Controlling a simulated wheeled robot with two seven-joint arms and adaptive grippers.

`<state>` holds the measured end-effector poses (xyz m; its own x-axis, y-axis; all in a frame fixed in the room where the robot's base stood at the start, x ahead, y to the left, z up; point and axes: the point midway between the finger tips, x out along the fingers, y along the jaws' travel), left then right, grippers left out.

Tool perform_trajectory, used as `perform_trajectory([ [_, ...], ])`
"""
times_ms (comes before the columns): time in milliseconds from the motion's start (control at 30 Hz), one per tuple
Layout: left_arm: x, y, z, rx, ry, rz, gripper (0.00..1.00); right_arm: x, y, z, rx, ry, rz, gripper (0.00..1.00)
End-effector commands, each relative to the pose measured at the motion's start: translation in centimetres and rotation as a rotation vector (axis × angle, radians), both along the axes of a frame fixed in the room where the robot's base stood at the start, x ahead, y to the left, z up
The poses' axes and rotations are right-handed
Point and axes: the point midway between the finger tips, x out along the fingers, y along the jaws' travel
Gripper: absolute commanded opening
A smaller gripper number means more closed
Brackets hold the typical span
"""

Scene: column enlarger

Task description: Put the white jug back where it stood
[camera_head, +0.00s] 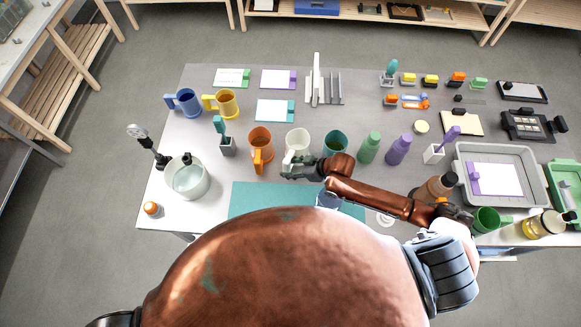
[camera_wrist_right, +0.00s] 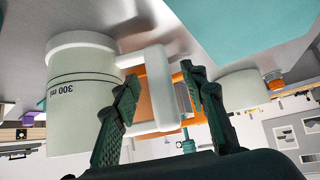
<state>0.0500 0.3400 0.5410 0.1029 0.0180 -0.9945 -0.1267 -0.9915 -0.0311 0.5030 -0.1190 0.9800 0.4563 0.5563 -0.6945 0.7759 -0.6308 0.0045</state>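The white jug (camera_head: 297,140) is upright over the grey table, between the orange mug and the dark green mug. In the right wrist view, which is turned upside down, the jug (camera_wrist_right: 82,95) shows a "300 ml" mark. Its handle (camera_wrist_right: 158,75) points toward my right gripper (camera_head: 291,168). In that view my right gripper (camera_wrist_right: 160,76) has its two dark fingers spread apart, one on each side of the handle. I see no firm grip. I cannot tell whether either finger touches it. My left gripper is not in view.
The orange mug (camera_head: 260,139) stands close left of the jug, the dark green mug (camera_head: 335,142) to its right. A teal mat (camera_head: 250,198) lies in front.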

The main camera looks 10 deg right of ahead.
Motion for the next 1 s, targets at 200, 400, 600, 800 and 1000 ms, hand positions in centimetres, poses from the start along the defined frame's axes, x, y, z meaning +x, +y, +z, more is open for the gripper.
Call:
perform_trajectory([
  [200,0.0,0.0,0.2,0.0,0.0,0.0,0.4,0.0,-0.1,0.2,0.0,0.0,0.0,0.4],
  [400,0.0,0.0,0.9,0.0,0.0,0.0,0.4,-0.4,-0.5,0.8,0.001,-0.001,0.0,0.4],
  [600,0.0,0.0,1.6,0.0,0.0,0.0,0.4,-0.7,-0.9,1.3,0.0,-0.001,-0.001,0.4],
  [800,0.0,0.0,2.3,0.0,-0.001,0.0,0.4,-1.1,-1.4,1.8,0.0,-0.001,-0.001,0.4],
  [1000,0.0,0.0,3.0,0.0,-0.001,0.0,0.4,-1.4,-1.8,2.3,0.001,-0.001,0.0,0.4],
])
